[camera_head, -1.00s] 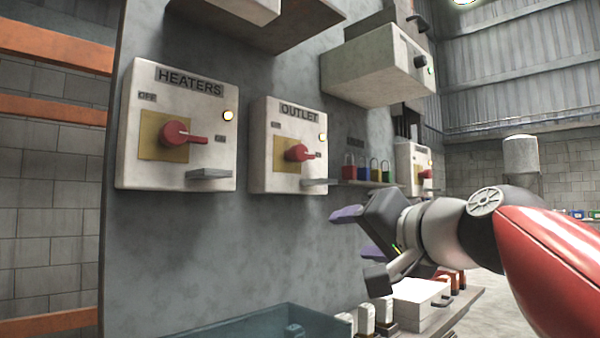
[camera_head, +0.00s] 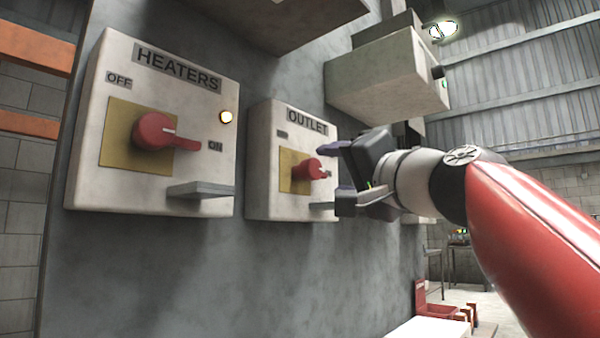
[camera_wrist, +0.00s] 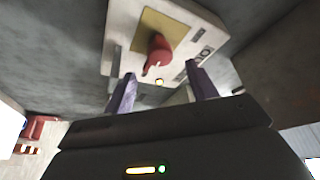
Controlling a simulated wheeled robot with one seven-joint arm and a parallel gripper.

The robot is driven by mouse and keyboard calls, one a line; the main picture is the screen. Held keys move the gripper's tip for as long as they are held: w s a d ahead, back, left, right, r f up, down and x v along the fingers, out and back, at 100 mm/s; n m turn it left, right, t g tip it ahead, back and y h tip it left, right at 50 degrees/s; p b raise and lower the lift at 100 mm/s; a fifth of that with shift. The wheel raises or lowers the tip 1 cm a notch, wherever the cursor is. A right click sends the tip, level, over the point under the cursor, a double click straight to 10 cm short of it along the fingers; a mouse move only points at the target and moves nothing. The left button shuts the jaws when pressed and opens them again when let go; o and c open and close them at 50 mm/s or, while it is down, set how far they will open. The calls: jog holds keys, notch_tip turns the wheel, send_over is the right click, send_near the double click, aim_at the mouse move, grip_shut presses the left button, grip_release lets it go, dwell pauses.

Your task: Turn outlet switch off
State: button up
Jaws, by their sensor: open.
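The OUTLET box (camera_head: 265,180) is a pale box on the grey panel. Its red knob (camera_head: 308,170) sits on a yellow plate, with the handle pointing right. The OFF-side label at its upper left is too small to read. My gripper (camera_head: 335,172) is open with purple fingers, just right of the knob and apart from it, covering the box's right side. In the wrist view, the red knob (camera_wrist: 158,52) lies ahead of and between the open fingers (camera_wrist: 160,84), and a lit lamp (camera_wrist: 159,82) shows on the box.
The HEATERS box (camera_head: 200,110), with its red knob (camera_head: 155,131) toward ON, is to the left, with a grey ledge (camera_head: 200,190) sticking out below. Another box (camera_head: 375,80) juts out above my gripper. The panel below the boxes is bare.

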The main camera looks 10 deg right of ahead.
aim_at(317, 169)
jog(key=p+x, duration=0.1)
jog(key=x, duration=0.6)
jog(key=shift+s+p, duration=0.1)
jog(key=shift+p, duration=0.2)
jog(key=shift+c, duration=0.5)
jog(key=c, duration=0.9)
